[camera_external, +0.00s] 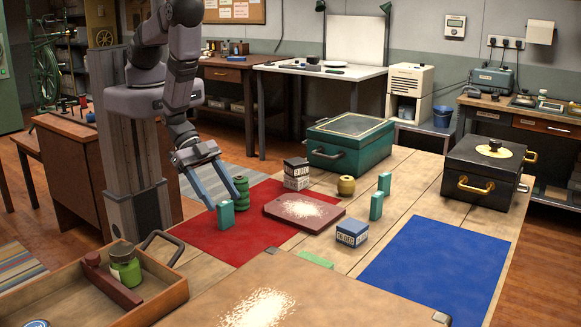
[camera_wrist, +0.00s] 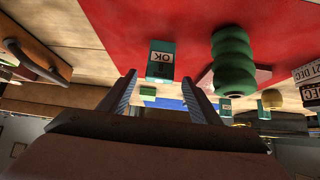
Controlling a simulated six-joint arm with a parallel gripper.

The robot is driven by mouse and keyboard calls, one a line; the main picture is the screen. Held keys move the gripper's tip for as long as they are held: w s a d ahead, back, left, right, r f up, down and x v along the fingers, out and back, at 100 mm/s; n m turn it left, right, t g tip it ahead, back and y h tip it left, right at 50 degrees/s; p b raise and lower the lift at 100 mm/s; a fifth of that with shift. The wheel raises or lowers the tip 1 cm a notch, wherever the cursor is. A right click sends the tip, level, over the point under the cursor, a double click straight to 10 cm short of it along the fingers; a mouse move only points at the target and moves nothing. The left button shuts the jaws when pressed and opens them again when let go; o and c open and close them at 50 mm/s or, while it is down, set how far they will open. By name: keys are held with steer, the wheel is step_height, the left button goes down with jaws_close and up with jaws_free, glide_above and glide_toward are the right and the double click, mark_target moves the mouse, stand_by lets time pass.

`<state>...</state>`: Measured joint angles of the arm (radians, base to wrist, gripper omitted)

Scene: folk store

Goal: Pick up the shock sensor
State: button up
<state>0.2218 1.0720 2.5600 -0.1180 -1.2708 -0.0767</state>
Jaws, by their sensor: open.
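No part is clearly marked as the shock sensor; a small upright teal block, which may be it, stands on the red mat (camera_external: 205,249). This block (camera_external: 225,218) shows an "OK" label in the wrist view (camera_wrist: 160,60). My gripper (camera_external: 224,198) is open and points down at the block, with its fingertips close to it. In the wrist view the block lies between and just beyond the fingertips (camera_wrist: 158,78); contact cannot be told. A similar teal block (camera_external: 376,206) stands right of the cutting board, and another (camera_external: 384,183) behind it.
A dark green ribbed cylinder (camera_external: 241,196) stands close beside the near block. A powdered board (camera_external: 310,213), stacked date boxes (camera_external: 296,174), a yellow spool (camera_external: 346,185) and a blue-white box (camera_external: 352,232) stand further right. A wooden tray (camera_external: 167,300) is front left. The blue mat (camera_external: 440,262) is clear.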

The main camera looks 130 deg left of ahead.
mark_target(228, 208)
steer(key=shift+b+x, duration=0.9)
steer(key=shift+b, duration=0.1)
steer(key=shift+w+f+b, duration=0.35)
steer(key=shift+f+b, duration=0.1)
steer(key=shift+b, duration=0.1)
steer(key=shift+w+d+f+p, duration=0.1)
steer(key=shift+w+f+p, duration=0.25)
steer(key=shift+w+p, duration=0.15)
steer(key=shift+p+x, duration=0.35)
steer(key=shift+x, duration=1)
steer(key=c, duration=1.2)
